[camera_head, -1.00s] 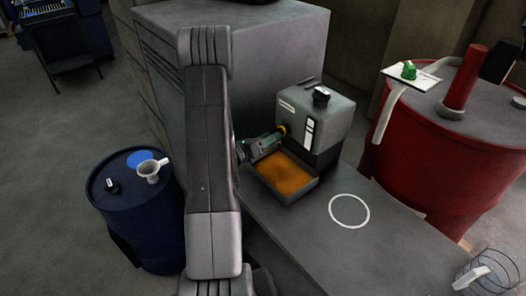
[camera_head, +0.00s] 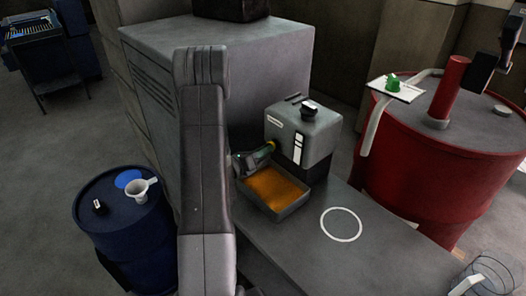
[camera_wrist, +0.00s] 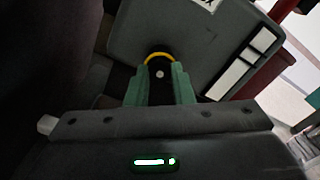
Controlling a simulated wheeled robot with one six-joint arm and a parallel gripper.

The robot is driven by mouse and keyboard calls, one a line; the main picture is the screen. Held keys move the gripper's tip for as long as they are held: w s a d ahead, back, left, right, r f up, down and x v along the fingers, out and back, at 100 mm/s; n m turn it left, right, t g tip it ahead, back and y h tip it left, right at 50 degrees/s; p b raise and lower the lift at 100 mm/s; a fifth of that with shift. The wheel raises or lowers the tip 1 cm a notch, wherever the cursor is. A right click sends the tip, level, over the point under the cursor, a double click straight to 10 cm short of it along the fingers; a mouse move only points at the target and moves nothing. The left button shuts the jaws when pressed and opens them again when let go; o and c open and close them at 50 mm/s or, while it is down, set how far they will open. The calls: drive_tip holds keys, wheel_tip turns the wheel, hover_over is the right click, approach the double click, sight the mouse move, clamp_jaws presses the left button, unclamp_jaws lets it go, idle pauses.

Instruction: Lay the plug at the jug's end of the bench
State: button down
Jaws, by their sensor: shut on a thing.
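The plug (camera_wrist: 160,68) is black with a yellow ring and sits at the face of a grey tank (camera_wrist: 170,25) in the wrist view. My gripper (camera_wrist: 160,88) is shut on it, with a green finger on either side. In the head view my gripper (camera_head: 262,152) reaches the tank (camera_head: 318,128) from the left, and the plug's yellow ring (camera_head: 272,145) shows against the tank. The clear jug (camera_head: 490,275) with a white handle stands at the bench's (camera_head: 380,262) near right end, partly cut off by the frame.
A tray (camera_head: 285,214) with orange-brown contents lies below my gripper. A white ring (camera_head: 341,224) marks bare bench top between tray and jug. A red drum (camera_head: 430,165) stands behind the bench and a blue drum (camera_head: 130,225) at left. A grey cabinet (camera_head: 260,75) stands behind my arm.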

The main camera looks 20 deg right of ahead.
drive_tip(key=shift+a, duration=0.1)
drive_tip(key=b+v, duration=0.1)
drive_tip(key=v, duration=0.3)
drive_tip(key=shift+s+a, duration=0.2)
drive_tip(key=shift+a, duration=0.15)
idle(0.4)
drive_tip(key=shift+a, duration=0.1)
drive_tip(key=b+v, duration=0.1)
drive_tip(key=v, duration=1.3)
